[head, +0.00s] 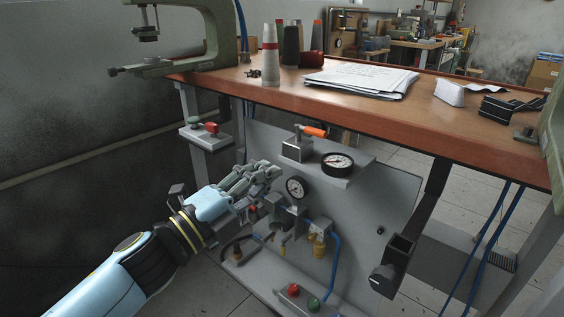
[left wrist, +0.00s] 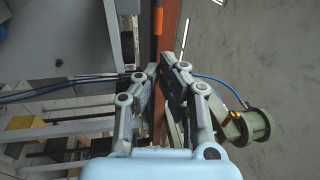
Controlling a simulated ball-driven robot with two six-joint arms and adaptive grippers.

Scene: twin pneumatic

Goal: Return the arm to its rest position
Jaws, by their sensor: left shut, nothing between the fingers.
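My left gripper (head: 270,172) is at the end of my light blue arm, in front of the grey pneumatic panel (head: 385,205) under the workbench. Its fingers are shut with nothing between them. In the left wrist view, its two fingers (left wrist: 160,72) meet at the tips. The fingertips are close to the pressure gauge (head: 297,187) on the panel; I cannot tell whether they touch anything. My right gripper is not in view.
The wooden workbench (head: 440,128) is above, with thread cones and papers (head: 362,78) on it. A shelf holds an orange-handled lever (head: 312,131) and another gauge (head: 338,164). Red and green buttons (head: 294,290) sit low.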

